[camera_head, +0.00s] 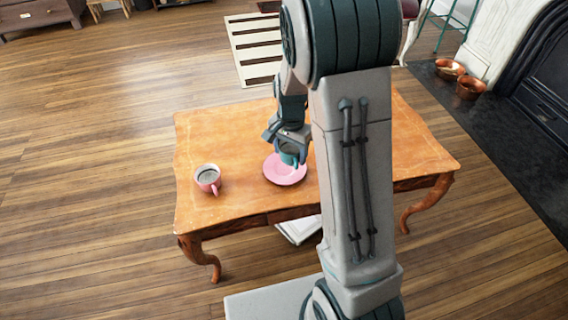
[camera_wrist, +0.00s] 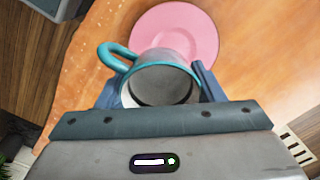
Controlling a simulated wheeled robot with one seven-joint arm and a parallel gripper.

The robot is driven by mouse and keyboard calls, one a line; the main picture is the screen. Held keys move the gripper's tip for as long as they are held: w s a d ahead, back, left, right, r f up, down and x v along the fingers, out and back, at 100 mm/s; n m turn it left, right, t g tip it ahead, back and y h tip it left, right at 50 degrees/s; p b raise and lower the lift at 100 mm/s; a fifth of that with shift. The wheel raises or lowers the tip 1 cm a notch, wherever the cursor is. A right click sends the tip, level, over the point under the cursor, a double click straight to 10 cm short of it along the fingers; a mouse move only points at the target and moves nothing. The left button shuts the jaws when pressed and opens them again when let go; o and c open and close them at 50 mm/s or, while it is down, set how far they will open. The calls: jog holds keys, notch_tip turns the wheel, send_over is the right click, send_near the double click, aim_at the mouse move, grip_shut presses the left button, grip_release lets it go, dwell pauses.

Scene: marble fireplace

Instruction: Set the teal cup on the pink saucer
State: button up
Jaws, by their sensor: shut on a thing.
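The teal cup (camera_head: 289,155) is held between the fingers of my gripper (camera_head: 288,143), over the back part of the pink saucer in the head view. In the wrist view the cup (camera_wrist: 158,78) shows its teal rim and handle, with a finger on either side. The pink saucer (camera_head: 284,175) lies flat on the wooden table; in the wrist view the saucer (camera_wrist: 196,32) shows beyond the cup, which covers part of it. I cannot tell whether the cup's base touches the saucer.
A pink cup (camera_head: 208,177) with its handle towards the front stands left of the saucer on the wooden table (camera_head: 215,135). The tabletop around them is otherwise clear where it shows. My arm hides the table's right middle. Copper pots (camera_head: 470,88) sit by the fireplace.

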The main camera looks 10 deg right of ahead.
aim_at(284, 160)
jog(key=shift+w+a+f, duration=0.6)
jog(key=shift+w+a, duration=0.05)
jog(key=shift+w, duration=0.05)
jog(key=shift+f, duration=0.2)
jog(key=shift+f+b, duration=1.1)
jog(key=shift+f, duration=0.7)
jog(key=shift+f, duration=0.2)
jog(key=o, duration=1.1)
jog(key=shift+c, duration=0.2)
